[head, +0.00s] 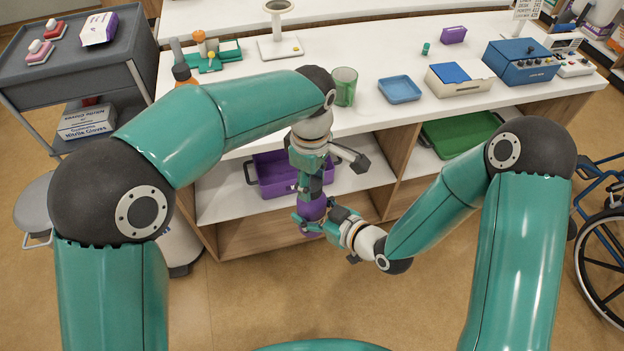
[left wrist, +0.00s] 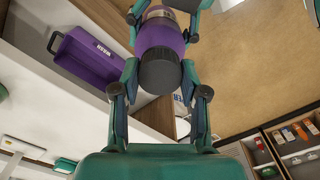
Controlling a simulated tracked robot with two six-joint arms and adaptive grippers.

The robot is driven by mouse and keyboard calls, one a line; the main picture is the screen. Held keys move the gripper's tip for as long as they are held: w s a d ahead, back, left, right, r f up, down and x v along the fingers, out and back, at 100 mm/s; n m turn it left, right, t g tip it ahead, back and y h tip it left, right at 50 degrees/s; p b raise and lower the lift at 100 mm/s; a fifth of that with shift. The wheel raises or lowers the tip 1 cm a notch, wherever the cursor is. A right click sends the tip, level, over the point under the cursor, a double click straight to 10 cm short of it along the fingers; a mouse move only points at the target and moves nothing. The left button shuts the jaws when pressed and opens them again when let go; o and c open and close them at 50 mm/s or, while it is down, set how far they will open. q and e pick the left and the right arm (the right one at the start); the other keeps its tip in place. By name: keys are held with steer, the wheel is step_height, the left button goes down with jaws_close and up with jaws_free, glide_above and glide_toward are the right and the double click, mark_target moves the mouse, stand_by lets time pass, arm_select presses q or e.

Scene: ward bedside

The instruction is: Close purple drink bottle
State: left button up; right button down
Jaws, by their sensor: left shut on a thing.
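The purple drink bottle (head: 314,210) is held upright in front of the counter, with its dark cap toward my left gripper. My left gripper (head: 312,187) comes from above and is shut on the dark cap (left wrist: 160,71), one finger on each side. The cap lies against the end of the purple body (left wrist: 160,34); whether it is fully seated cannot be told. My right gripper (head: 318,220) comes from the right and its fingers close around the bottle's body lower down. They also show at the top of the left wrist view. The bottle's lower part is partly hidden.
A purple bin (head: 268,180) stands on the shelf behind the grippers. The counter above holds a green cup (head: 344,84), a blue tray (head: 399,89) and a blue device (head: 520,62). A grey cart (head: 75,75) stands left, a wheelchair (head: 604,240) right.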

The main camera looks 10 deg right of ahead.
arm_select(q)
steer(key=shift+c, duration=0.5)
steer(key=m, duration=2)
steer(key=shift+m, duration=0.3)
steer(key=m, duration=0.4)
steer(key=shift+w, duration=0.1)
steer(key=m, duration=0.3)
steer(key=o, duration=1.4)
steer(key=shift+c, duration=0.2)
